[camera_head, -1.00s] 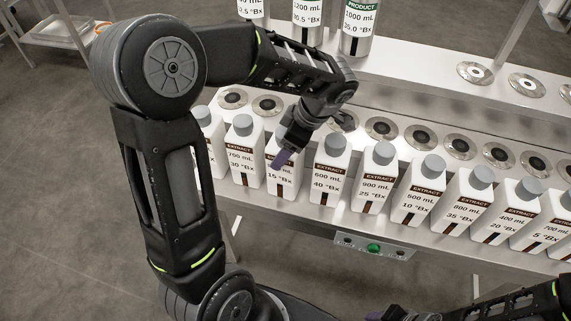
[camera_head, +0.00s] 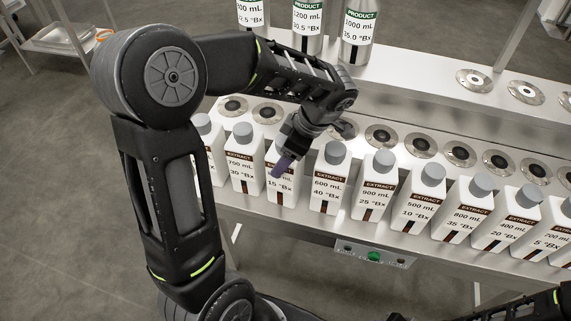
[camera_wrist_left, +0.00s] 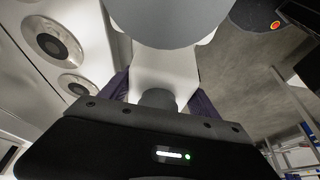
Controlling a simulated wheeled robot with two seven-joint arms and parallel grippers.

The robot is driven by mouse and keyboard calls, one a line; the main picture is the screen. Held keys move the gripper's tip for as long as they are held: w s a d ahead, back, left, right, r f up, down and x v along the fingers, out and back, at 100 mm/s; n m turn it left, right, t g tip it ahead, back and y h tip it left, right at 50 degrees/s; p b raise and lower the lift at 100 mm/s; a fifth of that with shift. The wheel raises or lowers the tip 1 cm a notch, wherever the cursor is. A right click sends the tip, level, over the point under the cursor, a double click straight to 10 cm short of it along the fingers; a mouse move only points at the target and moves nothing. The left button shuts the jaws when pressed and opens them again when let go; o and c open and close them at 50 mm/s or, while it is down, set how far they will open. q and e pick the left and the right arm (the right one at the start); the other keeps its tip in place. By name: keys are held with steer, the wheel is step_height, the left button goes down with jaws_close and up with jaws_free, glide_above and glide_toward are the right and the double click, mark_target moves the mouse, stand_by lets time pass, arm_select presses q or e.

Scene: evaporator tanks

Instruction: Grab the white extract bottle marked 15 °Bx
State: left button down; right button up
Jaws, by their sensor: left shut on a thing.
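The white extract bottle marked 15 °Bx (camera_head: 282,196) stands in the front row of the bench, between the 30 °Bx bottle (camera_head: 241,170) and the 40 °Bx bottle (camera_head: 325,190). The gripper hides the bottle's cap in the head view. In the left wrist view, a white bottle with a grey cap (camera_wrist_left: 165,18) sits between the purple fingers of my left gripper (camera_wrist_left: 160,92), which is shut on it. My right gripper barely shows at the bottom edge.
Several white extract bottles with grey caps, such as the 25 °Bx one (camera_head: 371,190), stand close on either side. Behind them run round metal ports (camera_head: 381,136). Product bottles (camera_head: 308,25) stand on the raised shelf. A control panel (camera_head: 374,254) is below the front edge.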

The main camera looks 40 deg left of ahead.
arm_select(q)
steer(key=shift+r, duration=0.25)
